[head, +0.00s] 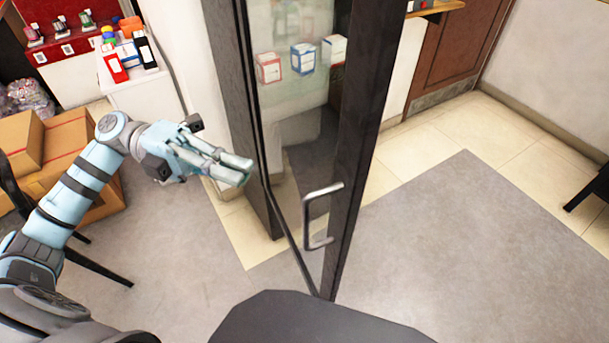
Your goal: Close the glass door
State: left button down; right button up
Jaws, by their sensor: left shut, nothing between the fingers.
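The glass door (359,131) has a dark frame and a clear pane, and it stands ajar, swung out toward me from the dark door post (238,95). A silver D-shaped handle (308,222) is on its near edge. My left gripper (244,172) is shut and empty, left of the handle and apart from it in the picture. How far it is from the pane in depth I cannot tell. My right gripper is not in view.
Cardboard boxes (62,150) and black chair legs are at left. Small boxes (303,57) show through the glass. The grey floor (470,240) right of the door is clear. A dark furniture piece (590,188) is at far right.

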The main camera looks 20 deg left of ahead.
pick_arm(q)
jog(key=w+d, duration=0.2)
jog(key=d, duration=0.8)
jog(key=shift+w+d+p, duration=0.2)
jog(key=shift+d+p, duration=0.05)
jog(key=shift+p, duration=0.2)
